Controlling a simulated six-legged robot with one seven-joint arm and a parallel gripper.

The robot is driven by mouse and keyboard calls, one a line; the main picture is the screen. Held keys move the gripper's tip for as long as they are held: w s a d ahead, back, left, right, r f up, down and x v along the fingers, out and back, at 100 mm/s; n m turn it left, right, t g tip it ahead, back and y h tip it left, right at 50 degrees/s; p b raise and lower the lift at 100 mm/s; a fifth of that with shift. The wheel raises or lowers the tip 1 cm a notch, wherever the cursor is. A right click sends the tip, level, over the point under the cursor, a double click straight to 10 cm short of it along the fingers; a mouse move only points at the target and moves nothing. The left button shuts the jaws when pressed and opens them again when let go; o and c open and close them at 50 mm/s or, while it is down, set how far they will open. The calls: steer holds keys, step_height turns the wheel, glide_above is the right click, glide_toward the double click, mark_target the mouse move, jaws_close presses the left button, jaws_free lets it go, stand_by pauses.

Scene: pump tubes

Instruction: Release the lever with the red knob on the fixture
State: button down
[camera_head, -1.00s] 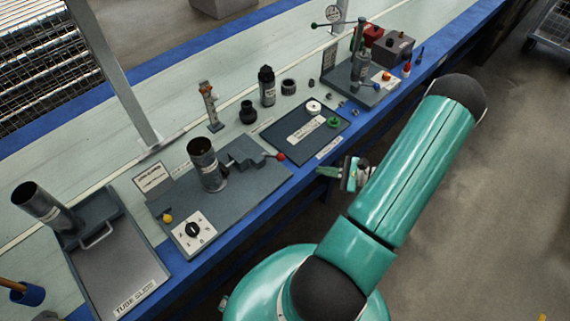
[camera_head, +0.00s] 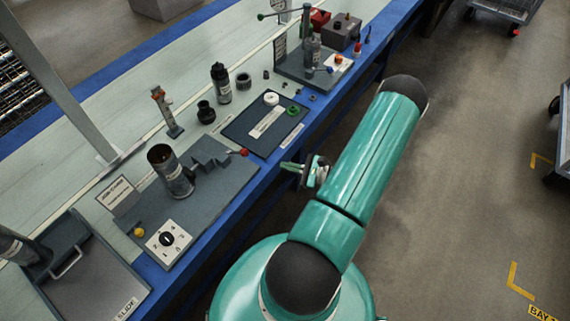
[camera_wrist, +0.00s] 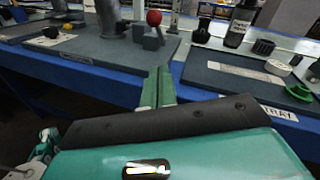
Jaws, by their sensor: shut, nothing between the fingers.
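The fixture (camera_head: 205,205) is a dark grey plate on the bench with an upright dark tube (camera_head: 171,172) and a clamp block. Its lever ends in a red knob (camera_head: 244,152) at the plate's right end, near the bench's front edge. In the wrist view the red knob (camera_wrist: 154,18) stands beyond my fingers, close to the grey block. My gripper (camera_head: 284,165) is shut and empty, off the bench's front edge, to the right of and below the knob. In the wrist view my green fingers (camera_wrist: 159,72) lie together, apart from the knob.
A dark tray (camera_head: 256,136) with a white ring and a green ring lies right of the fixture. A dial panel (camera_head: 168,240) and a yellow knob (camera_head: 139,232) sit on the fixture's near left. Bottles and a press stand farther back.

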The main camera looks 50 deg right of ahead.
glide_toward(237, 152)
step_height(237, 152, down, 2)
steer(key=s+d, duration=0.1)
steer(key=shift+w+a+r, duration=0.25)
steer(key=shift+w+r, duration=0.1)
steer(key=shift+w, duration=0.1)
steer(key=shift+w+a+r, duration=0.3)
steer(key=shift+w, duration=0.15)
steer(key=shift+w+a+r, duration=0.35)
steer(key=shift+w+r, duration=0.15)
steer(key=shift+w+r, duration=0.1)
steer(key=shift+r, duration=0.1)
